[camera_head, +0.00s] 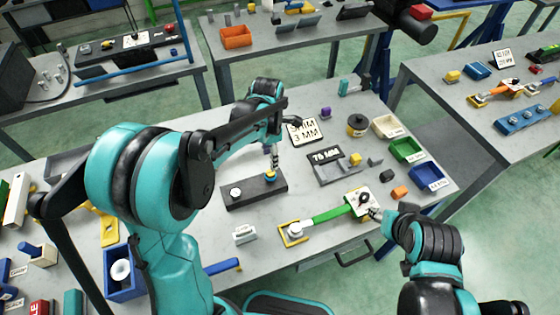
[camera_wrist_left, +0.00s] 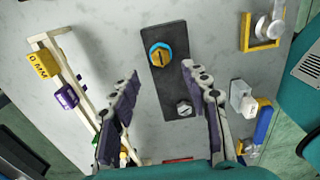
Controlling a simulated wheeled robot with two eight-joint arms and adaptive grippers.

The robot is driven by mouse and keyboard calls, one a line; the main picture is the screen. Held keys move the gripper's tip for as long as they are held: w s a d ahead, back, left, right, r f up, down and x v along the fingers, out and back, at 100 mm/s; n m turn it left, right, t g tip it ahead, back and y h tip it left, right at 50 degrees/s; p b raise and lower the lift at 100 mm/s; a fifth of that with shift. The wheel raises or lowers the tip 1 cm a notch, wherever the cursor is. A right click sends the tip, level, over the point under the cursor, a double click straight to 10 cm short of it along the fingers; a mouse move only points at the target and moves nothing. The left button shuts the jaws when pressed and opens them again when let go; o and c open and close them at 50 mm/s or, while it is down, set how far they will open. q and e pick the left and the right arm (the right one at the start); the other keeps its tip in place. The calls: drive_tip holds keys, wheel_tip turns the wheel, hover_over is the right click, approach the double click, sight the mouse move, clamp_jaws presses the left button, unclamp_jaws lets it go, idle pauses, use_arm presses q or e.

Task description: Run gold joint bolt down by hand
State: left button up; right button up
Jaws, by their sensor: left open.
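The gold joint bolt (camera_head: 270,174) stands near the right end of a dark block (camera_head: 240,198) on the table. In the left wrist view the bolt (camera_wrist_left: 160,54) has a gold head with a slot-like dark mark and a blue ring around it. A silver bolt or knob (camera_wrist_left: 184,107) sits at the block's other end. My left gripper (camera_head: 273,158) is above the block near the gold bolt. In the left wrist view its fingers (camera_wrist_left: 160,75) are spread, with nothing between them. My right gripper (camera_head: 373,212) is at a white plate with a black ring; its fingers are too small to judge.
A green bar (camera_head: 328,214) runs between a yellow frame and the white plate (camera_head: 354,199). Green (camera_head: 407,150) and blue bins (camera_head: 428,177) are at right.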

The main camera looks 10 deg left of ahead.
sight(270, 172)
use_arm(q)
wheel_tip(270, 172, down, 7)
drive_tip(key=shift+f+b, duration=0.1)
drive_tip(key=shift+b, duration=0.8)
drive_tip(key=shift+s+a+f, duration=0.1)
clamp_jaws()
